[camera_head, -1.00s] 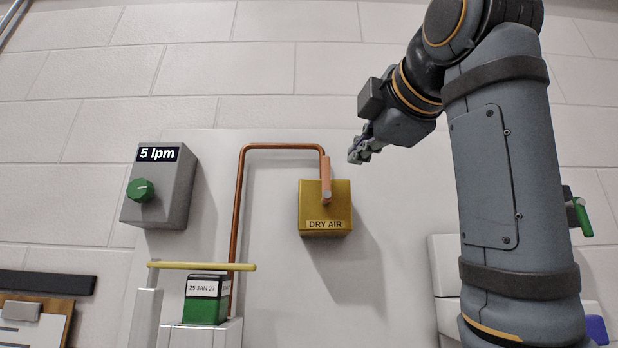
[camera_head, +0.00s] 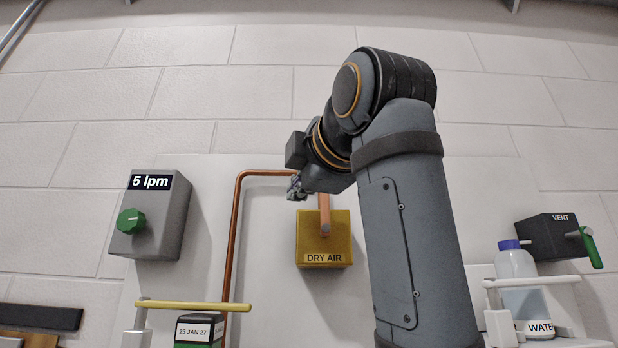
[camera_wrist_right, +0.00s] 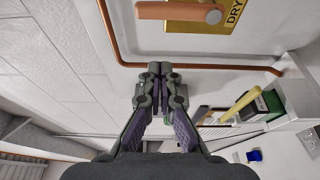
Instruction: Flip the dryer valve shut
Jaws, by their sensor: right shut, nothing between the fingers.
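The dryer valve is a yellow box (camera_head: 324,240) labelled DRY AIR on the wall panel, with a copper-orange handle (camera_head: 324,215) pointing up from its front. The handle's upper part is hidden behind my right arm. My right gripper (camera_head: 297,188) is shut and empty, just left of the handle's upper part in the head view; I see no contact. In the right wrist view the shut fingertips (camera_wrist_right: 160,70) are below the handle (camera_wrist_right: 180,12), with a visible gap between them. My left gripper is not in view.
A copper pipe (camera_head: 232,240) runs beside and behind the gripper to the valve. A grey box with a green knob (camera_head: 131,221) reads 5 lpm at left. A yellow bar (camera_head: 195,306) is below. A black VENT box (camera_head: 548,236) and a water bottle (camera_head: 515,266) are at right.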

